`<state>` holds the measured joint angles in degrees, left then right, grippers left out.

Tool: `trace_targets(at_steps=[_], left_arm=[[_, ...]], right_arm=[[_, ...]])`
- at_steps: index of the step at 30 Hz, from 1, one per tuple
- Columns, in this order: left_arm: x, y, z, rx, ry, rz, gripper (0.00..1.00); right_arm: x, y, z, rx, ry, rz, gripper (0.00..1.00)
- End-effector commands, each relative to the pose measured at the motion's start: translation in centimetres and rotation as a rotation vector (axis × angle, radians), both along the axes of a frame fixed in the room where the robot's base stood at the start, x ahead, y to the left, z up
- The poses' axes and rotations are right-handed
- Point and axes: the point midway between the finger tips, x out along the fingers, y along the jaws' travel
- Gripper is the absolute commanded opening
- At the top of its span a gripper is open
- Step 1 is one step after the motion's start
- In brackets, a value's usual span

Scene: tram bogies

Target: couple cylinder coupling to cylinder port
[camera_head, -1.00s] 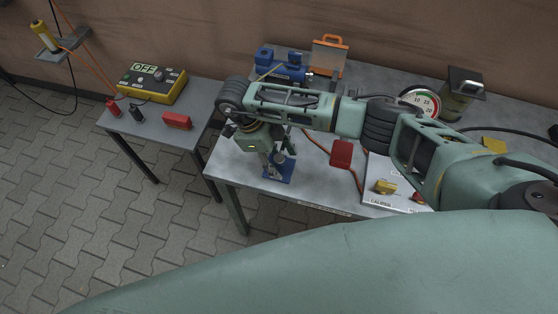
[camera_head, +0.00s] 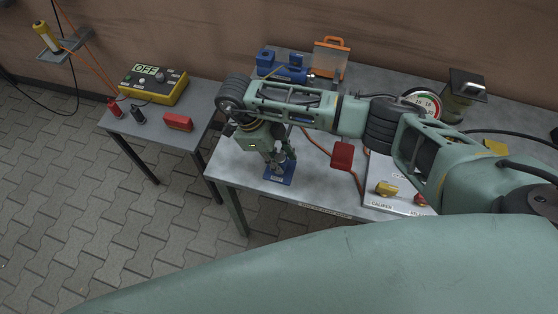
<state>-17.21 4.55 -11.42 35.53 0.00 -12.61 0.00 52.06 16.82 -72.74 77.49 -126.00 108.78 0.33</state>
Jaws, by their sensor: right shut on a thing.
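My right gripper (camera_head: 281,160) points down over a small blue plate (camera_head: 279,179) near the front left of the workbench. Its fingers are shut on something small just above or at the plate. The fingers hide most of it, so I cannot tell for sure that it is the cylinder coupling. A blue cylinder unit (camera_head: 292,73) lies at the back of the bench, partly behind my right arm. I cannot make out its port. An orange-red hose (camera_head: 317,143) runs from behind the arm past a red block (camera_head: 342,155). My left gripper is not in view.
A panel with a yellow knob (camera_head: 387,189) and a round gauge (camera_head: 422,104) stand at the right. An orange-handled case (camera_head: 330,59) is at the back. A side table with a yellow meter reading OFF (camera_head: 153,84) stands left.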

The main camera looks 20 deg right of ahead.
Motion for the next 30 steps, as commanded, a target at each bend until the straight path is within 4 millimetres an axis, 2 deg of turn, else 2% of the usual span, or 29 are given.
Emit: trace_targets(at_steps=[6,12,18,30], left_arm=[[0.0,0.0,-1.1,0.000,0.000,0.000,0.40],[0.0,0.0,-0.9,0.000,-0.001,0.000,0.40],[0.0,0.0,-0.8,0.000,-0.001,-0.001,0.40],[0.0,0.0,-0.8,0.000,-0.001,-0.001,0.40]], right_arm=[[0.2,0.0,4.3,0.002,-0.006,0.003,0.04],[0.2,-0.1,7.9,-0.001,-0.005,0.002,0.04],[0.0,0.0,9.0,0.000,-0.002,0.001,0.04],[0.1,-0.1,9.0,0.000,0.000,0.004,0.04]])
